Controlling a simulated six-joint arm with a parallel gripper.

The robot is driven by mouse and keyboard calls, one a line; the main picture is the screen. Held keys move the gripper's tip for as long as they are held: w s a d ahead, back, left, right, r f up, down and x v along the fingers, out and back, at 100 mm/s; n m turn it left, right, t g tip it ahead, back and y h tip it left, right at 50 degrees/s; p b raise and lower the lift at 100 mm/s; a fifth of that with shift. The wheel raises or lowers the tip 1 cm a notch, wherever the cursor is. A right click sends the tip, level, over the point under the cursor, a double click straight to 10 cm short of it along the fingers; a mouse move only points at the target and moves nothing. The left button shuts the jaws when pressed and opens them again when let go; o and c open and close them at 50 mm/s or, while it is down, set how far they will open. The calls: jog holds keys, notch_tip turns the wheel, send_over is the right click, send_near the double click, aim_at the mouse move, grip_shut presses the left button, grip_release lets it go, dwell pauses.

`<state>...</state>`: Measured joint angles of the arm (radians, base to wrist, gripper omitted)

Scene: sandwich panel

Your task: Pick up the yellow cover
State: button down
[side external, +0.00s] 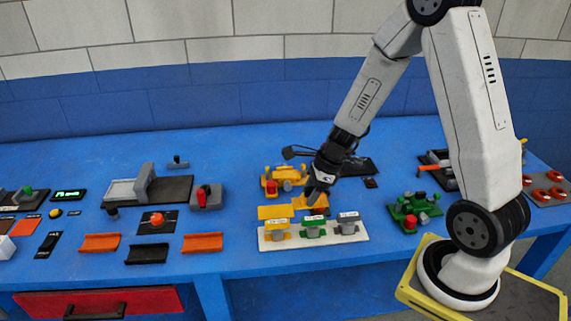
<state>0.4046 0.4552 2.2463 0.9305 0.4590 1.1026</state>
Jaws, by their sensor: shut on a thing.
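My gripper (314,193) points down over the middle of the blue table and is shut on a yellow cover (311,203), a small yellow piece under the fingertips. Another flat yellow piece (272,212) lies just left of it, behind the white panel. I cannot tell whether the two yellow pieces touch, or whether the held one is clear of the table. The fingertips are small and dark here, and part of the held cover is hidden by them.
A white panel (293,243) with yellow, green and grey labelled blocks stands just in front. A yellow device with a red knob (271,188) is behind left. A green device (415,212) is to the right. Orange and black trays (147,254) lie left.

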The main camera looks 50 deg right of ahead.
dwell(0.7)
jog(key=w+d, duration=1.6)
jog(key=w, duration=0.4)
jog(key=shift+w+d+f, duration=0.25)
jog(key=shift+w+d, duration=0.05)
jog(key=shift+w, duration=0.05)
jog(key=shift+f, duration=0.3)
send_near(280, 174)
jog(key=shift+w+a+f, duration=0.45)
jog(key=shift+w+a, duration=0.15)
jog(key=shift+a, duration=0.1)
jog(key=shift+f, duration=1.7)
dwell(2.0)
